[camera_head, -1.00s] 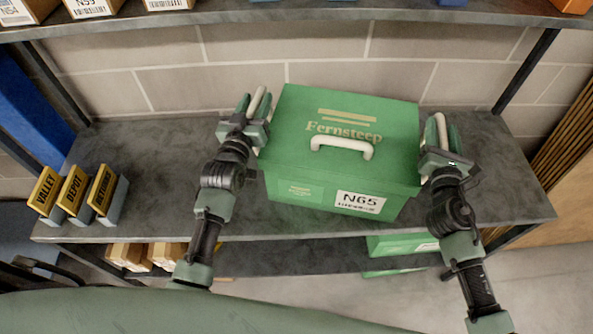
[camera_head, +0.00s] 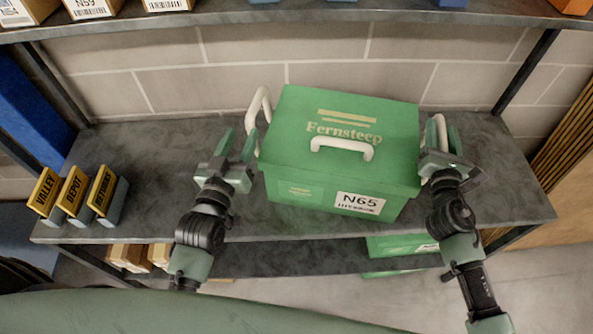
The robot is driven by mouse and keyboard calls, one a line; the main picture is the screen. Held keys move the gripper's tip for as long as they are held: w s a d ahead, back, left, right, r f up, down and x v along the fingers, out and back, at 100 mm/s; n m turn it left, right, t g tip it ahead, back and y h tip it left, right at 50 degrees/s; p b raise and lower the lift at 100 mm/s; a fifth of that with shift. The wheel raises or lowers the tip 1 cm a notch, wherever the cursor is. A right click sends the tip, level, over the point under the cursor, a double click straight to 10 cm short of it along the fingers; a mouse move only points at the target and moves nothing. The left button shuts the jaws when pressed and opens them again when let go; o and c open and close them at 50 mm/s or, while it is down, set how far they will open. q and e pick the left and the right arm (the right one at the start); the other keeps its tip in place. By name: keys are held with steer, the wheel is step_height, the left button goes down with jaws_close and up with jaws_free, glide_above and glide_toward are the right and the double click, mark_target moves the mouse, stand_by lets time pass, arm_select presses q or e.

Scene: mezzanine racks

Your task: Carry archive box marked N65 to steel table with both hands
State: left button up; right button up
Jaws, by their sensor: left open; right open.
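The green archive box (camera_head: 285,130) marked N65 stands on the grey rack shelf (camera_head: 150,165), with a white handle on its lid and a white side handle (camera_head: 253,115) at its left. My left gripper (camera_head: 237,147) is open, to the left of the box and nearer to me than the left side handle, apart from it. My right gripper (camera_head: 441,135) is open at the box's right side, its fingers on either side of the white right handle. The steel table is not identifiable in view.
Three small yellow-fronted sign blocks (camera_head: 75,190) stand at the shelf's left end. An upper shelf (camera_head: 300,14) with cartons runs above. Below are another green box (camera_head: 400,243) and small cartons (camera_head: 135,257). The shelf is bare between signs and box.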

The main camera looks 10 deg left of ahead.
steer(key=s, duration=1.2)
steer(key=shift+w, duration=0.1)
arm_select(q)
steer(key=s+p, duration=0.2)
steer(key=s, duration=0.6)
arm_select(e)
step_height(320, 180, up, 2)
arm_select(q)
steer(key=shift+f+b, duration=1.35)
arm_select(e)
steer(key=s, duration=0.8)
